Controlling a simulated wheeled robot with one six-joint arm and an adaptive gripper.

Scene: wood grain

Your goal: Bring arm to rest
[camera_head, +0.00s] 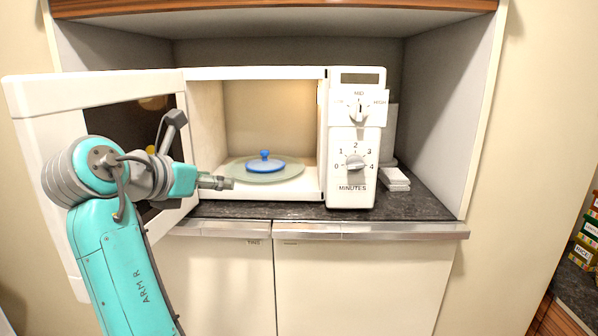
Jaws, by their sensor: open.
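My gripper (222,183) is at the left side of the microwave's opening, in front of the open door, with its fingers pointing right. It looks small here and holds nothing that I can see; its jaws are open. My teal arm reaches up from the bottom left and bends at a grey elbow joint in front of the door. Inside the white microwave (357,192), a blue lid-like object with a knob (265,164) sits on the round glass turntable (292,173). The fingertips appear near the turntable's left edge; I cannot tell whether they touch.
The microwave door (30,92) stands wide open to the left, close behind my arm. The microwave sits in a cabinet niche on a dark counter (420,204). A white box (394,178) lies at its right. Cupboards are below; boxes on a shelf (585,240) show at far right.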

